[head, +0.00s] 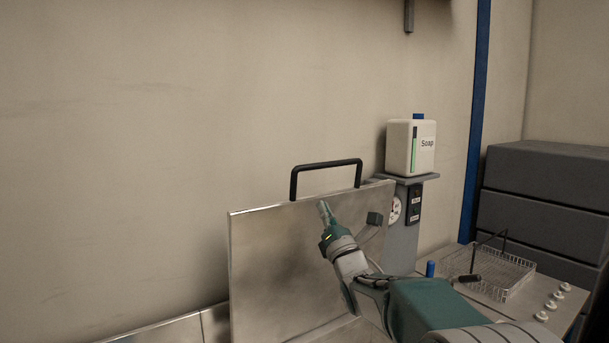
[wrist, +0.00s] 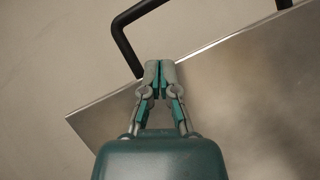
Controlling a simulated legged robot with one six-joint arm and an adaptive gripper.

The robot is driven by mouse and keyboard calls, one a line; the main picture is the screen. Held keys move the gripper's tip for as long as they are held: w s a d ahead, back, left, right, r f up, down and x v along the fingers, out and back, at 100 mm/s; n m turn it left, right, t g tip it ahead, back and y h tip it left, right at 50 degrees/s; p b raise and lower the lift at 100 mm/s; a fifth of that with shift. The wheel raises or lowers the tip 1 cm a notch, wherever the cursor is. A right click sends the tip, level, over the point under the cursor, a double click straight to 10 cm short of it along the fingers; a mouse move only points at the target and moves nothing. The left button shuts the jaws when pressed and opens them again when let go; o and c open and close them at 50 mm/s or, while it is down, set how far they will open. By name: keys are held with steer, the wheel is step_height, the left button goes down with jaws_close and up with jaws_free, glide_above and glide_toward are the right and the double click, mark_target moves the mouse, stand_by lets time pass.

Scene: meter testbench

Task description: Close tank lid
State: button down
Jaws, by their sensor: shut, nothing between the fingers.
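The tank lid (head: 270,260) is a flat metal panel standing upright in the head view. A black bar handle (head: 326,164) is fixed along its top edge. My gripper (head: 323,204) is in front of the lid's face, just below the handle's left leg, with its fingers pointing up. In the wrist view the fingertips (wrist: 160,64) are together and empty, near the lid's edge beside one leg of the black handle (wrist: 122,42). The lid's metal face (wrist: 260,90) spreads to the right. I cannot tell whether the fingers touch the lid. The tank's inside is hidden.
A white soap container (head: 410,148) stands on a grey post (head: 402,240) with a gauge and switches, right of the lid. A wire basket (head: 490,272) and several white knobs are on the bench to the right. Dark grey boxes (head: 540,195) are stacked behind. The wall at left is bare.

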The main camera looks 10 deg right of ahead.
steer(key=n+y, duration=0.2)
steer(key=n, duration=0.1)
step_height(320, 180, up, 7)
steer(key=n+t+y, duration=0.1)
steer(key=n+y, duration=0.3)
steer(key=n, duration=0.1)
glide_above(304, 197)
steer(key=shift+a+f, duration=0.15)
steer(key=shift+a, duration=0.1)
steer(key=shift+s+d, duration=0.1)
steer(key=shift+d, duration=0.1)
